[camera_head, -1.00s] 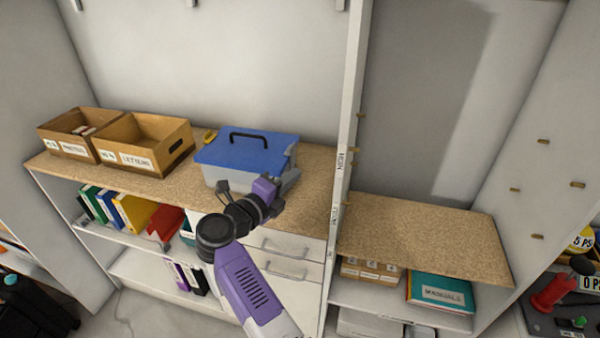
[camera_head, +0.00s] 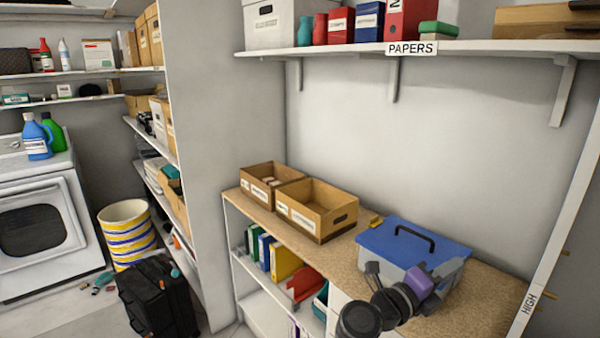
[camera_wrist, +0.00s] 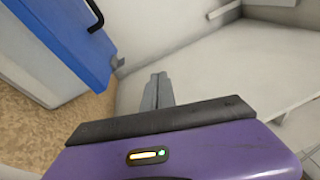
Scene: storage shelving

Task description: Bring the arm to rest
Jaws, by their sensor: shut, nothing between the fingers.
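My arm is bent in front of the blue-lidded grey box (camera_head: 412,245), with its dark joints and purple end part overlapping the box's front right side in the head view. In the wrist view my gripper (camera_wrist: 158,90) has its grey fingers together, with nothing between them. The box's blue lid (camera_wrist: 75,40) and black handle show at the upper left there, apart from the fingers. The fingertips are hard to make out in the head view.
The box stands on a wooden counter (camera_head: 345,262) beside two cardboard boxes, the nearer one open (camera_head: 318,210). A shelf labelled PAPERS (camera_head: 410,48) hangs above. A white upright (camera_head: 560,220) bounds the right. A black suitcase (camera_head: 158,298) and striped bin (camera_head: 127,235) stand at left.

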